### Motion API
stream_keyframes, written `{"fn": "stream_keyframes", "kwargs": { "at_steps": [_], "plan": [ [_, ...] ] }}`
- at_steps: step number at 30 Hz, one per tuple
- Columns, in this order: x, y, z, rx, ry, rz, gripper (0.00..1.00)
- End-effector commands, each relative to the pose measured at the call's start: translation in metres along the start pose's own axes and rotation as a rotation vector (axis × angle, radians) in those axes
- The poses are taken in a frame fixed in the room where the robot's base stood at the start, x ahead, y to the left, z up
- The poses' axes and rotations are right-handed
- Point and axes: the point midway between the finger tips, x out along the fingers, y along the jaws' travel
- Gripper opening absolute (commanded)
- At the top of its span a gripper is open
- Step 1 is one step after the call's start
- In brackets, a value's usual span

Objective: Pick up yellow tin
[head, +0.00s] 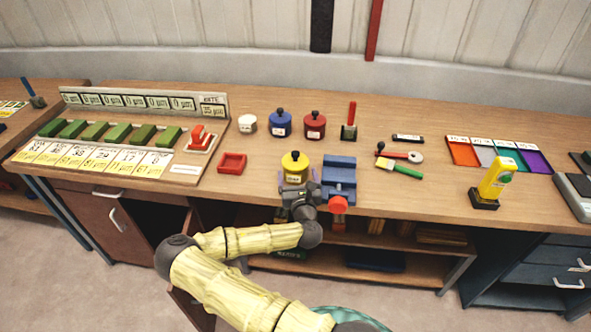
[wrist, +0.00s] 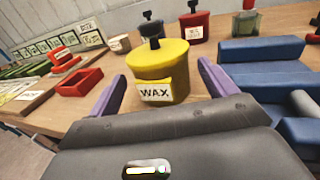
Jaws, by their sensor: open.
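The yellow tin (head: 294,164) stands upright on the wooden bench near its front edge, with a dark knob on its lid. In the wrist view the yellow tin (wrist: 160,72) carries a white label reading "WAX". My gripper (head: 298,190) is at the front side of the tin. In the wrist view the two purple fingers of my gripper (wrist: 158,95) are open, one to the left and one to the right of the tin. Gaps show between the fingers and the tin. The tin's lower front is hidden behind my gripper body.
A blue vise (head: 340,178) stands close right of the tin. A red tray (head: 232,163) lies to the left. A blue tin (head: 279,124), a red tin (head: 315,125) and a white pot (head: 248,124) stand behind. Bare bench lies between the tin and these.

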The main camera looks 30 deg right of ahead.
Motion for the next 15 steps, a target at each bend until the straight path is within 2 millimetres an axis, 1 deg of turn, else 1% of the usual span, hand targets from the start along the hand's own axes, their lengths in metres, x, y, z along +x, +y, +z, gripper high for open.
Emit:
{"fn": "stream_keyframes", "kwargs": {
  "at_steps": [5,8,15],
  "plan": [
    [0.001,0.0,0.0,0.001,0.0,0.0,0.84],
    [0.007,0.0,0.001,0.002,-0.001,0.001,0.84],
    [0.039,0.0,0.001,0.003,-0.001,0.001,0.84]
  ]
}}
